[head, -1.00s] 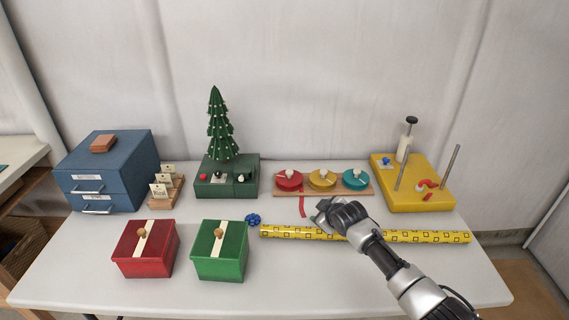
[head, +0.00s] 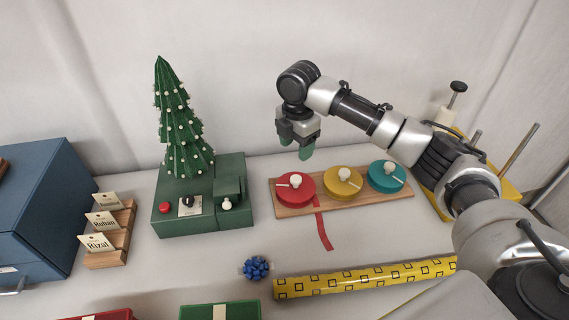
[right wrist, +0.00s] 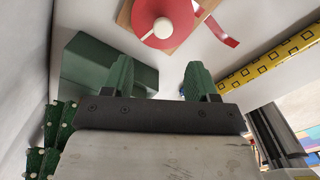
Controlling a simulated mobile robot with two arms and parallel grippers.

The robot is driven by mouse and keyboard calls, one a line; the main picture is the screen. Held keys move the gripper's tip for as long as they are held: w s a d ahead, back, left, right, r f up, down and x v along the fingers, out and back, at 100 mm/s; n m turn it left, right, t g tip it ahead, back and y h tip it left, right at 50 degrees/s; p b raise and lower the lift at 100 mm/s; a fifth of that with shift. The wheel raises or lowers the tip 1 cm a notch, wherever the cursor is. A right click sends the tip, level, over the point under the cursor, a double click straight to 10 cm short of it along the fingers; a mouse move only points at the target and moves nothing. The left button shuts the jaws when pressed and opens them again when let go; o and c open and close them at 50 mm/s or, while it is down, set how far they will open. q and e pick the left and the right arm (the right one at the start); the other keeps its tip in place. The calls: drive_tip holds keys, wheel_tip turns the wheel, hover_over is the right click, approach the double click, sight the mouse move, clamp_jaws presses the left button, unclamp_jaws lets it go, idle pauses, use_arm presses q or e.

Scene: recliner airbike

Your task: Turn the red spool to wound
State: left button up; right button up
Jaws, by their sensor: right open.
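The red spool (head: 283,190) is a round disc with a white knob on top. It sits at the left end of a wooden board (head: 345,206), and a red ribbon (head: 322,230) trails from it onto the table. My right gripper (head: 296,150) is open and empty, fingers pointing down, raised above and behind the red spool and apart from it. In the right wrist view the red spool (right wrist: 150,12) with its knob shows at the top, beyond the open fingers (right wrist: 160,75). My left gripper is not in view.
Yellow (head: 343,188) and teal (head: 387,181) spools share the board. A green box with a small tree (head: 180,130) stands to the left. A patterned yellow roll (head: 365,278) and a blue bow (head: 256,268) lie in front. The card holder (head: 110,240) is farther left.

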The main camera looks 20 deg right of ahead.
sight(296, 178)
drive_tip(key=f, duration=1)
drive_tip(key=shift+s+f, duration=0.25)
drive_tip(key=c, duration=0.9)
